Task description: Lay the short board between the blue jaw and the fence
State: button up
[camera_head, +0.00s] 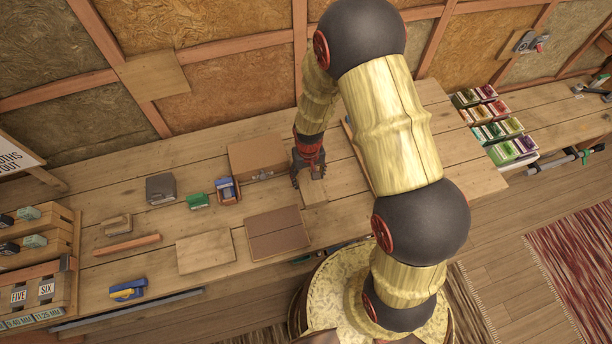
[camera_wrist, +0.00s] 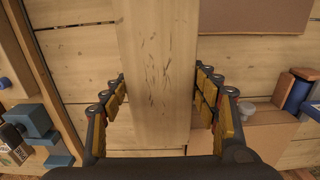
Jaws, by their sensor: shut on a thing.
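My gripper (camera_head: 308,172) is at the middle of the bench and is shut on a pale wooden board (camera_head: 314,191). In the wrist view the board (camera_wrist: 158,60) runs straight between the two rows of finger pads (camera_wrist: 160,95). I cannot tell whether it touches the bench. A narrow wooden strip (camera_wrist: 42,70), which looks like the fence, runs at the left of the wrist view; part of it (camera_head: 359,158) shows beside my arm in the head view. A blue block (camera_wrist: 32,118), possibly the blue jaw, is beside that strip. My arm hides this area in the head view.
A brown panel (camera_head: 277,232) and a pale flat board (camera_head: 206,252) lie on the near bench. A cardboard box (camera_head: 257,155), a small box with blue items (camera_head: 228,191), a green block (camera_head: 198,201) and a grey block (camera_head: 160,189) stand left of my gripper. Colored boxes (camera_head: 496,125) stand right.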

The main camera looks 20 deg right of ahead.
aim_at(311, 183)
jog(key=s+r, duration=0.2)
jog(key=r, duration=0.1)
jog(key=shift+s+d+r, duration=0.1)
jog(key=shift+s, duration=0.3)
jog(key=s+r, duration=0.1)
jog(key=s, duration=0.1)
jog(key=s+r, duration=0.1)
jog(key=s, duration=0.1)
jog(key=s+r, duration=0.1)
jog(key=s, duration=0.2)
jog(key=shift+d, duration=0.25)
jog(key=shift+s+r, duration=0.3)
jog(key=shift+s, duration=0.5)
